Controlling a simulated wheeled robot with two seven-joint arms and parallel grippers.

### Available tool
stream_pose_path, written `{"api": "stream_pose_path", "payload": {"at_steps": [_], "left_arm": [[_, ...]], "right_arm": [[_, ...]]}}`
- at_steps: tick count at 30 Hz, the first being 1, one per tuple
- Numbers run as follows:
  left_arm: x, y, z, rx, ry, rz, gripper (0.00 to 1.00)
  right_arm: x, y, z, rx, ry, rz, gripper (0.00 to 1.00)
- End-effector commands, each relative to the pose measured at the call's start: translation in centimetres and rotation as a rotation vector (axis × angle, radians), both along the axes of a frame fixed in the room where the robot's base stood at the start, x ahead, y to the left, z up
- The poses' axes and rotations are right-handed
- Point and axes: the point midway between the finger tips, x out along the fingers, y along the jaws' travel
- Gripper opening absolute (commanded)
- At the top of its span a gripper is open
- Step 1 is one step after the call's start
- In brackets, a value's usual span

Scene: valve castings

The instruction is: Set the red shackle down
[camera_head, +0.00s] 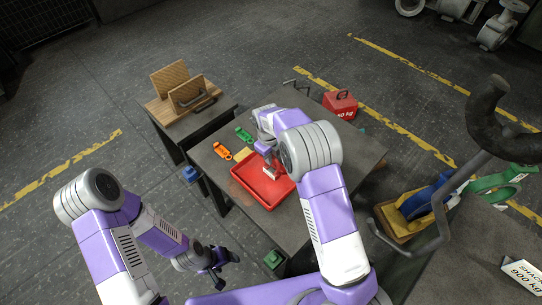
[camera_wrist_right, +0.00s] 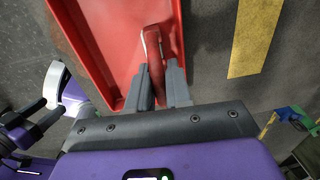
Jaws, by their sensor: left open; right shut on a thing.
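The red shackle (camera_wrist_right: 154,62) is between the fingers of my right gripper (camera_wrist_right: 160,88) in the right wrist view. It has a curved grey-white part at its far end. My right gripper (camera_head: 271,170) is shut on it, over the red tray (camera_head: 254,192) in the head view. The tray's floor also shows in the right wrist view (camera_wrist_right: 105,35). I cannot tell whether the shackle touches the tray. My left gripper (camera_head: 222,275) is open and empty, low and away from the table, left of it.
Beside the tray on the dark table (camera_head: 340,150) lie an orange piece (camera_head: 222,151), a green piece (camera_head: 243,134) and a tan block (camera_head: 244,155). A red weight (camera_head: 340,104) stands at the back. A wooden rack (camera_head: 180,98) is on a side table. The table's right part is clear.

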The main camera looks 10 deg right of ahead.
Motion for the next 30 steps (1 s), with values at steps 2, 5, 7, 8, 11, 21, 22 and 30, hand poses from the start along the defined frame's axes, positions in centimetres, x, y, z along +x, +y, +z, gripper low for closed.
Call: {"api": "stream_pose_path", "payload": {"at_steps": [2,5,7,8,11,21,22,30], "left_arm": [[0.0,0.0,-0.1,0.0,0.0,0.0,0.67],[0.0,0.0,-0.1,0.0,0.0,0.0,0.67],[0.0,0.0,-0.1,0.0,0.0,0.0,0.67],[0.0,0.0,-0.1,0.0,0.0,0.0,0.67],[0.0,0.0,-0.1,0.0,0.0,0.0,0.67],[0.0,0.0,0.9,0.0,0.0,0.0,0.67],[0.0,0.0,1.1,0.0,0.0,0.0,0.67],[0.0,0.0,2.9,0.0,0.0,0.0,0.67]], "right_arm": [[0.0,0.0,-0.2,-0.001,0.001,0.001,0.24],[0.0,0.0,-0.2,-0.001,0.001,0.001,0.39],[0.0,0.0,-0.2,-0.001,0.001,0.001,0.45],[0.0,0.0,-0.2,-0.001,0.001,0.001,0.45],[0.0,0.0,-0.2,-0.001,0.001,0.001,0.45],[0.0,0.2,2.7,-0.001,-0.003,0.002,0.45],[0.0,0.3,3.3,0.0,-0.003,0.002,0.45],[-0.3,0.6,9.1,0.0,-0.003,0.002,0.45]]}}
